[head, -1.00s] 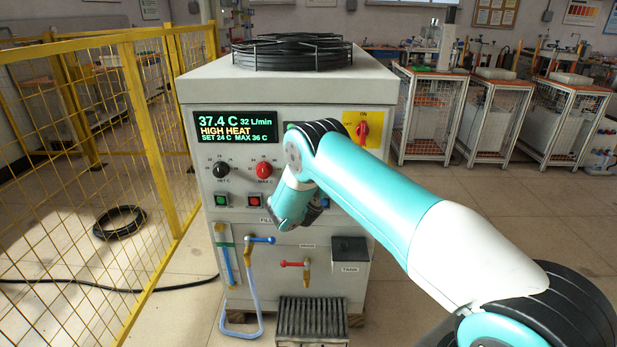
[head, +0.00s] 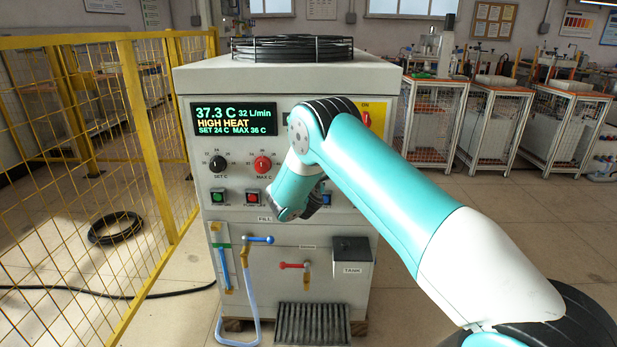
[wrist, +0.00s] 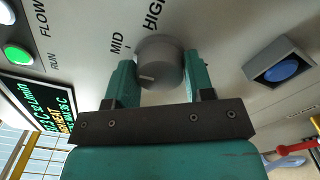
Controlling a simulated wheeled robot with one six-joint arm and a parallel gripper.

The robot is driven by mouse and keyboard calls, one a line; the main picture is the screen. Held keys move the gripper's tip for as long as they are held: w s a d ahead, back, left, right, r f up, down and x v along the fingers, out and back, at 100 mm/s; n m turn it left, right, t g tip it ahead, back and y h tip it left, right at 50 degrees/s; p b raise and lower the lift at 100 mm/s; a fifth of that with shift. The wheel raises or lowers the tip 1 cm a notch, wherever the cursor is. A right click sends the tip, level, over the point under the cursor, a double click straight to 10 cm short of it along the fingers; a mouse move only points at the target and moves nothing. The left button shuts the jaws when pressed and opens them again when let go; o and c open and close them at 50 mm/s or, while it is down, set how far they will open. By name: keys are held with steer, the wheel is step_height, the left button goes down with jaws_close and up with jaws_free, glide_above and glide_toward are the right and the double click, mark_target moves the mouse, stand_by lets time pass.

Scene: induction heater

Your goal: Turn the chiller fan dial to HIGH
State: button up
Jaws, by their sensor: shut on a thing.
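The grey round fan dial (wrist: 163,50) shows in the wrist view on the pale chiller panel, with the labels MID (wrist: 117,43) and HIGH (wrist: 153,14) beside it. A light pointer mark on the dial's face points down and left, away from both labels. My gripper (wrist: 161,66) has its teal fingers on either side of the dial and is shut on it. Any label behind the left finger is hidden. In the head view, my arm hides the dial and my fingertips. The chiller (head: 290,88) stands in front of me.
Black (head: 218,163) and red (head: 262,164) dials sit left of my arm. A blue button (wrist: 281,69) is right of the dial in the wrist view. A yellow mesh fence (head: 130,110) stands left.

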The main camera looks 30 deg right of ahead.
steer(key=m+b, duration=0.3)
steer(key=shift+f+m, duration=0.2)
steer(key=shift+m, duration=0.1)
steer(key=m+b, duration=0.3)
steer(key=shift+m+b, duration=0.3)
steer(key=m+b, duration=0.3)
steer(key=shift+r+m+b, duration=0.1)
steer(key=shift+m+b, duration=1.05)
steer(key=shift+m, duration=0.15)
steer(key=o, duration=0.9)
steer(key=shift+r, duration=0.1)
steer(key=shift+s, duration=0.1)
